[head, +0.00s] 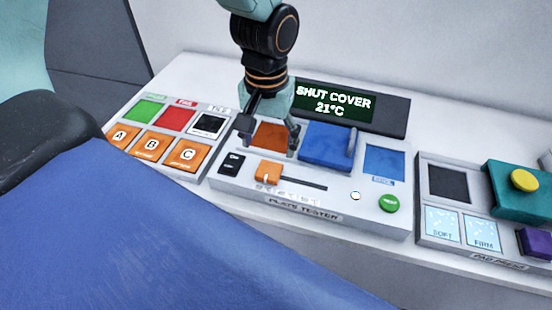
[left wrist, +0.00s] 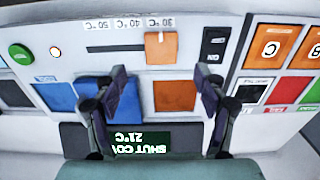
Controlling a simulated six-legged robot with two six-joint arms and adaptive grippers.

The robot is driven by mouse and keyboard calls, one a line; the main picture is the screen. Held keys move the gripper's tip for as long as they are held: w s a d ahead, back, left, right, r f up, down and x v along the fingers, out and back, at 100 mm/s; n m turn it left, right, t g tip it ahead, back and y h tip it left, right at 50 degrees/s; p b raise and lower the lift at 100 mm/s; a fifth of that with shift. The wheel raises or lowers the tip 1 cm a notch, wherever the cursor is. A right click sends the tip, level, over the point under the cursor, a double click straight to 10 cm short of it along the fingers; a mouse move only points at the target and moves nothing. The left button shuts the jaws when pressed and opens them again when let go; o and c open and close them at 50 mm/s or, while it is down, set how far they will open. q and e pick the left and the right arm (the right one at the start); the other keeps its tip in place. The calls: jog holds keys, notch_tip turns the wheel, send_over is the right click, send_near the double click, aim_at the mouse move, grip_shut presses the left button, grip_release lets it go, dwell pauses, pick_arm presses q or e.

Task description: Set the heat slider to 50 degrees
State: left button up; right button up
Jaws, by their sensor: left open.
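The heat slider is an orange knob (head: 268,172) on a dark slot (head: 305,184) in the front of the white plate tester (head: 235,186). The knob sits at the slot's left end in the head view. In the left wrist view the knob (left wrist: 160,47) is by the 30 °C mark, with 40 °C and the 50 °C mark (left wrist: 104,25) farther along the slot. My left gripper (head: 270,132) is open and empty above the tester, behind the knob, with its fingers either side of the orange-brown square (head: 271,134). My right gripper is not in view.
The display (head: 333,103) reads SHUT COVER, 21°C. A blue cover (head: 322,146) with a raised handle is right of the gripper. A black switch (head: 231,164) is left of the knob; a green button (head: 389,203) is at right. Lettered orange blocks (head: 150,148) and a pad press (head: 470,258) flank the tester.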

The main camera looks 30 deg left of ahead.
aim_at(269, 170)
pick_arm(q)
notch_tip(269, 170, down, 6)
jog(key=shift+w+a+f+b, duration=0.1)
jog(key=shift+f+b, duration=0.1)
jog(key=shift+b, duration=0.6)
jog(key=shift+f, duration=0.55)
jog(key=shift+w+a+f, duration=0.1)
jog(key=shift+f, duration=0.1)
jog(key=shift+c, duration=0.2)
jog(key=shift+r, duration=0.1)
jog(key=c, duration=0.3)
grip_shut()
